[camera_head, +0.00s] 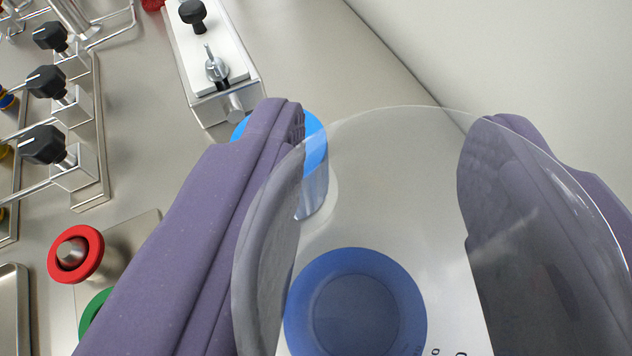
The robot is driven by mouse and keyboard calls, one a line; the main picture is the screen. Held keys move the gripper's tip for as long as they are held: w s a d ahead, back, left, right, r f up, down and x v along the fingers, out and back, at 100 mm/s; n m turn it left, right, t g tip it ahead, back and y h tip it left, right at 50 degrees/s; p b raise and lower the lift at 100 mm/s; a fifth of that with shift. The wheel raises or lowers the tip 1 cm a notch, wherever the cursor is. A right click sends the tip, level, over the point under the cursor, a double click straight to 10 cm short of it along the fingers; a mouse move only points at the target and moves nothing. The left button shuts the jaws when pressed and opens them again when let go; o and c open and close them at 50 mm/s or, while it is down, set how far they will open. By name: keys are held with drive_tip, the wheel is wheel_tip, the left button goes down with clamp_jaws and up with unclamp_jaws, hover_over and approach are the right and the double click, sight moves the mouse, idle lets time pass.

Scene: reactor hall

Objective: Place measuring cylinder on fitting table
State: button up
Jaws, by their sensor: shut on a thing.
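The measuring cylinder (400,220) is a clear, round vessel that fills the lower right of the view, its wide mouth towards the camera. A blue disc shows low down through it, with small dark print beside it. My gripper (382,150) has two purple fingers, one on each side of the cylinder, and is shut on it. A grey metal surface (365,65) lies beyond; I cannot tell whether it is the fitting table. The cylinder's foot and what is under it are hidden or unclear.
A blue-topped cylindrical thing (315,150) stands behind the left finger, partly hidden. A white valve block (208,55) is at upper middle. Black-knobbed valves (45,145) line the left. A red ring (76,253) is at lower left. A pale wall (530,60) rises at right.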

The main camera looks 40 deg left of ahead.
sight(355, 337)
wheel_tip(355, 337, down, 10)
drive_tip(key=b, duration=0.5)
drive_tip(key=shift+r, duration=0.1)
drive_tip(key=o, duration=1.4)
drive_tip(key=shift+c, duration=0.2)
